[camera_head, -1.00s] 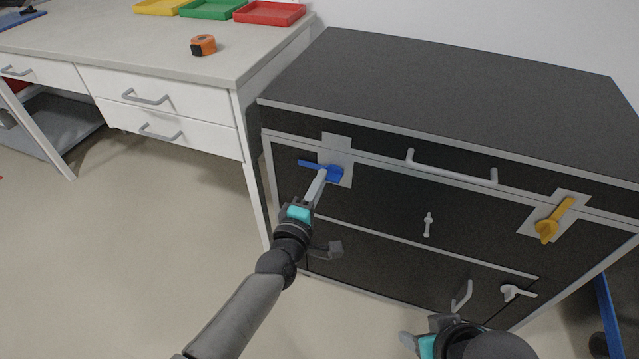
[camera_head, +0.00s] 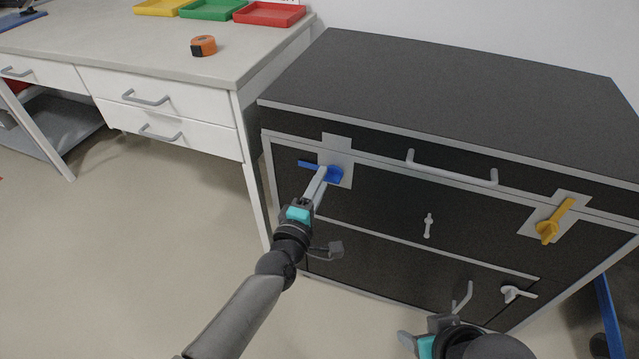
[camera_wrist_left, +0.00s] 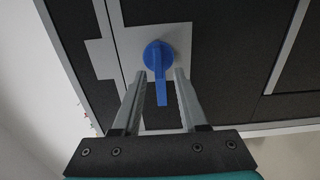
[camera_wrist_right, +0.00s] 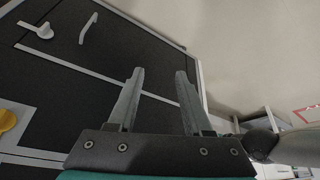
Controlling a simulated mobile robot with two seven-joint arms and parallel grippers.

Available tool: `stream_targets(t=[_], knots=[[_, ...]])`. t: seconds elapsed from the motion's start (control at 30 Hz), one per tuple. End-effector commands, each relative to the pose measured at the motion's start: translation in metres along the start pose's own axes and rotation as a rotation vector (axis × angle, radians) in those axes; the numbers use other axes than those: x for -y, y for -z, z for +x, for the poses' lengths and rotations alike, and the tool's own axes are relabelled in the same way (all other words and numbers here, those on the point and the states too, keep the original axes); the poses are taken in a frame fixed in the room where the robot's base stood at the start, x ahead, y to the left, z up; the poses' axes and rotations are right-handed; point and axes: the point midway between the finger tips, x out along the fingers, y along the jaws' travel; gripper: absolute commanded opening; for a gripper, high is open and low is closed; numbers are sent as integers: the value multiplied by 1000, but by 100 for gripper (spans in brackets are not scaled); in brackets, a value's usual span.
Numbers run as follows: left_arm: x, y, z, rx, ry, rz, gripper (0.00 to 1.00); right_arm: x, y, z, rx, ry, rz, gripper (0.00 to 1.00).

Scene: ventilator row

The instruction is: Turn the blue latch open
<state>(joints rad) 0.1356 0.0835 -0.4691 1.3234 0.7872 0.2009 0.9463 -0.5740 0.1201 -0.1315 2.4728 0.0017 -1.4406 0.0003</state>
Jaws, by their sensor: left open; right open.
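The blue latch (camera_head: 334,174) is on a light plate at the left of the dark cabinet's front, with its arm pointing left in the head view. My left gripper (camera_head: 318,178) is at the latch. In the left wrist view, the blue latch (camera_wrist_left: 158,60) shows its round hub ahead of the fingertips, and its arm reaches between the two open fingers (camera_wrist_left: 162,80). I cannot tell whether a finger touches it. My right gripper (camera_wrist_right: 156,78) is open and empty, low before the cabinet front; the head view shows only part of it.
The dark cabinet (camera_head: 450,95) also has a yellow latch (camera_head: 553,222), a long bar handle (camera_head: 450,170) and smaller grey handles. A white desk (camera_head: 180,62) with an orange tape measure (camera_head: 203,46) and coloured trays stands at the left. Open floor lies before both.

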Motion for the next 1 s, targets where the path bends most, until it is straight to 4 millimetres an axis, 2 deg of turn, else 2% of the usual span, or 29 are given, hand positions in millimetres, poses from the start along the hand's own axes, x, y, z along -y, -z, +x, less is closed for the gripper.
stream_targets(t=[0.17, 0.27, 0.7, 1.0], knots=[[0, 0, -3, 0, 0, 1, 42, 0, 0, -1, 1, 0, -1, 50], [0, 0, -11, 0, 2, 2, 42, 0, -2, 2, 16, 0, -1, 50], [-1, 0, -84, 1, 4, 0, 42, 0, -27, 50, 110, 1, -1, 50], [-1, 0, -136, 1, 3, 1, 42, 1, -46, 74, 152, 3, -2, 50]])
